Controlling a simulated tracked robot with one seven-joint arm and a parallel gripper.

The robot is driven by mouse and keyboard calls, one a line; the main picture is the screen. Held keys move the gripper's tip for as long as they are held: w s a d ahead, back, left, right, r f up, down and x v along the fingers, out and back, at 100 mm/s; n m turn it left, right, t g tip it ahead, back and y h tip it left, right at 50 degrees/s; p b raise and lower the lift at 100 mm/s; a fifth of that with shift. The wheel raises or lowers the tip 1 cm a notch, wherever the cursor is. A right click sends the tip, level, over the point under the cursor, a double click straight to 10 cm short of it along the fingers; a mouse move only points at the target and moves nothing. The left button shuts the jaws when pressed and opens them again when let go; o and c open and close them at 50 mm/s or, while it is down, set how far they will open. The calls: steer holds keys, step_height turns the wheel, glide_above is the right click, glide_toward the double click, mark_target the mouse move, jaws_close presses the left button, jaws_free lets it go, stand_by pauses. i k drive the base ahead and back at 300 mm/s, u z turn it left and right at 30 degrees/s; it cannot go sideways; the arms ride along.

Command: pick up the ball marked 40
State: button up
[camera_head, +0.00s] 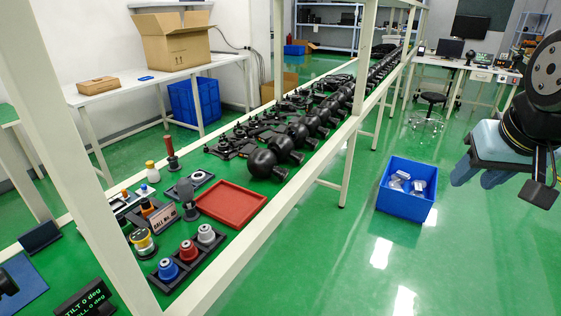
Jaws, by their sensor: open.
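No number 40 can be read on any ball from here. A small sign (164,219) with "BALL" lettering stands on the green bench, its number too small to tell. Near it are a yellow-and-black round piece (143,242), a grey knobbed piece (187,198) and a black rack (190,262) with blue, red and grey pieces. Large black balls (262,163) on gimbal units stand farther back. My gripper (515,176) is at the right edge, in the air and far from the bench, open with nothing seen in it. Its jaws are partly hidden.
A red tray (231,203) lies empty on the bench. White frame posts (78,150) stand before the bench. Green floor is clear at lower right.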

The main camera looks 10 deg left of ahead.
mark_target(262, 162)
steer(key=i, duration=0.85)
steer(key=u, duration=0.05)
